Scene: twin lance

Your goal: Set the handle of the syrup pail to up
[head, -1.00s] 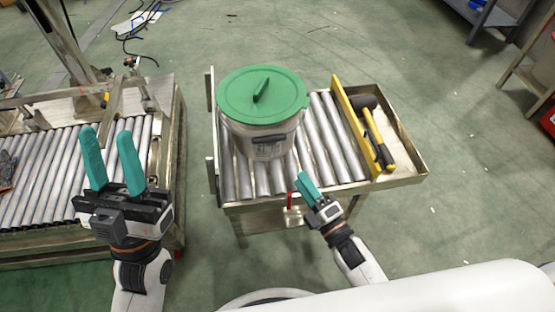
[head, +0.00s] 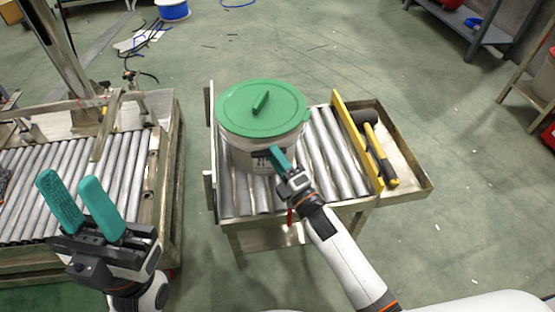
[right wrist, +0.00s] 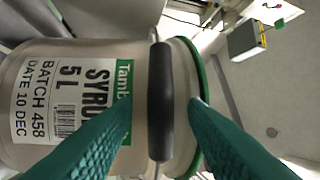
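The syrup pail (head: 250,145) is pale with a green lid (head: 285,110), upright on the roller cart. In the right wrist view it appears sideways with its SYRUP 5 L label (right wrist: 85,95). Its handle's black grip (right wrist: 160,100) crosses the pail's side just below the lid's green rim; in the head view the grip is mostly hidden. My right gripper (head: 280,157) is at the pail's near side. In the right wrist view its teal fingers are apart on either side of the grip, no contact visible. My left gripper (head: 68,180) is open and empty, far left of the pail.
The roller cart (head: 228,207) has a yellow bar (head: 357,140) right of the pail, with a black-headed, yellow-handled mallet (head: 377,145) in the tray beyond. Another roller conveyor (head: 75,150) stands at left. A floor gap separates the two.

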